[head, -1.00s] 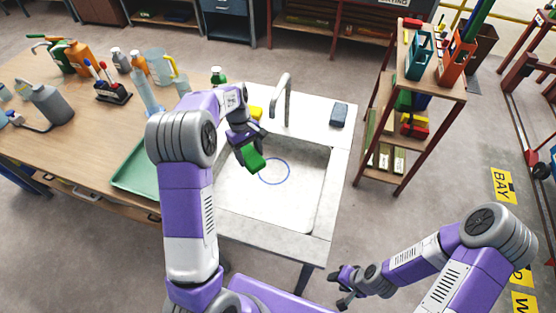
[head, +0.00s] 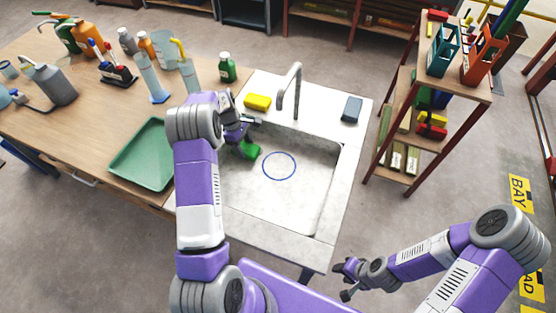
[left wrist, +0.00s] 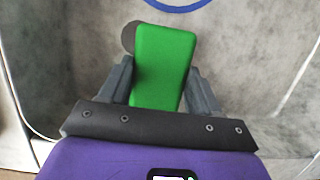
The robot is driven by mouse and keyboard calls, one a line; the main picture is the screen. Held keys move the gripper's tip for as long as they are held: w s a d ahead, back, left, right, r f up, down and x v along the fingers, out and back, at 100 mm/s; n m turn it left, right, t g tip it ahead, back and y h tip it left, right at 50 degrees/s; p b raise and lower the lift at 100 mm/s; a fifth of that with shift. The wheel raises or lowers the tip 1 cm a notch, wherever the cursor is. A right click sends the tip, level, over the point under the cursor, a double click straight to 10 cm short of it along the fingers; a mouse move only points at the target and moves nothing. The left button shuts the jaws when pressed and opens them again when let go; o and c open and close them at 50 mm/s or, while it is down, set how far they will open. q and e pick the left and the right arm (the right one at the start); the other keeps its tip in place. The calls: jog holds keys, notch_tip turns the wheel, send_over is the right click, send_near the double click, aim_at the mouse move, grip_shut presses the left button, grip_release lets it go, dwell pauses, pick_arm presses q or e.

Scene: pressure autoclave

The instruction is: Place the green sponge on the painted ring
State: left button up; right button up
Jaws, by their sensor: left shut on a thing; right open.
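The green sponge (head: 250,151) is held in my left gripper (head: 243,141), over the left part of the sink basin in the head view. In the left wrist view the sponge (left wrist: 162,66) sits between the two fingers of my left gripper (left wrist: 158,88), and a dark round patch, perhaps the drain, shows partly behind it. The painted ring (head: 279,166) is a blue circle on the basin floor, to the right of the sponge. The ring's edge (left wrist: 172,8) also shows at the top of the left wrist view, beyond the sponge. My right gripper (head: 346,281) is open and empty, in front of the sink.
The sink (head: 270,205) has raised walls and a tall faucet (head: 290,88) at its back. A green tray (head: 146,155) and several bottles stand on the table at left.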

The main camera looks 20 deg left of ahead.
pick_arm(q)
jog(key=d, duration=1)
jog(key=shift+w, duration=0.35)
jog(key=d, duration=0.1)
jog(key=d+f+b, duration=0.1)
jog(key=d, duration=0.1)
jog(key=shift+f, duration=0.1)
jog(key=o, duration=1.3)
jog(key=shift+f, duration=0.1)
